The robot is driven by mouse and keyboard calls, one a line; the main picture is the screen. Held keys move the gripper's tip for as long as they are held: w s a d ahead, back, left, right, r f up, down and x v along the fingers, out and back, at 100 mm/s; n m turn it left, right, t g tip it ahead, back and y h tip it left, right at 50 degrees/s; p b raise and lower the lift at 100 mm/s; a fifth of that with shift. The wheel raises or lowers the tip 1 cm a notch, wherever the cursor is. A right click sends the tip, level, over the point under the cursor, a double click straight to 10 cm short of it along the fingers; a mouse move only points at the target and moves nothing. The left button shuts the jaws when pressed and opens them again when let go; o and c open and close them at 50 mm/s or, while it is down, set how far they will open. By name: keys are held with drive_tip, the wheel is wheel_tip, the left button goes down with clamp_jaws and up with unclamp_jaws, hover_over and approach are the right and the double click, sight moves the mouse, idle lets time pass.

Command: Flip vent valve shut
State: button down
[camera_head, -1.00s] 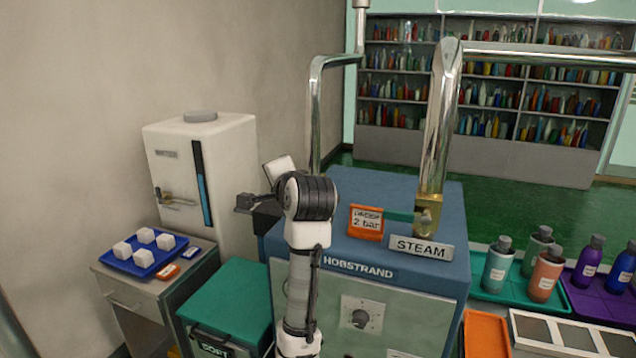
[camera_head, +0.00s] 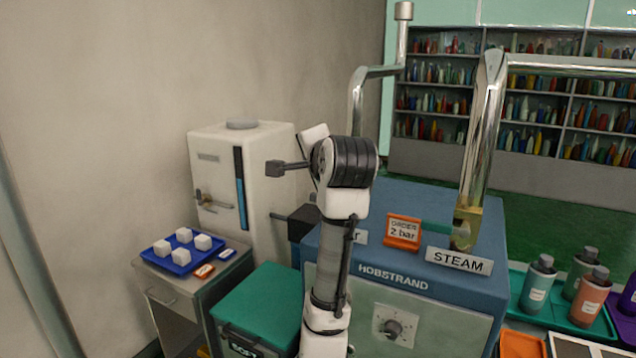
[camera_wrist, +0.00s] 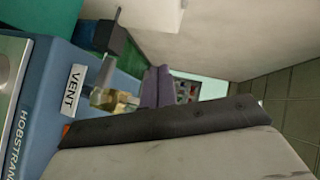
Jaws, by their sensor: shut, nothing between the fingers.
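The vent valve shows in the wrist view as a brass body (camera_wrist: 115,102) beside a white VENT label (camera_wrist: 73,89) on the blue machine top. In the head view my arm hides this valve. My gripper (camera_head: 272,168) is shut and empty, raised left of the wrist, in front of the white cabinet and above a dark box on the machine's left side.
The blue HOBSTRAND machine (camera_head: 480,285) carries a STEAM label (camera_head: 459,261), a second brass valve (camera_head: 466,228) with a tall pipe, and an orange sign (camera_head: 403,231). The dark box (camera_head: 302,222) has a thin rod. A white cabinet (camera_head: 270,150) stands behind; a green-lidded bin (camera_head: 262,300) stands in front.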

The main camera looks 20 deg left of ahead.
drive_tip(key=shift+s+d+r+b, duration=0.15)
drive_tip(key=shift+s+r+b, duration=0.3)
drive_tip(key=shift+s+r, duration=1.2)
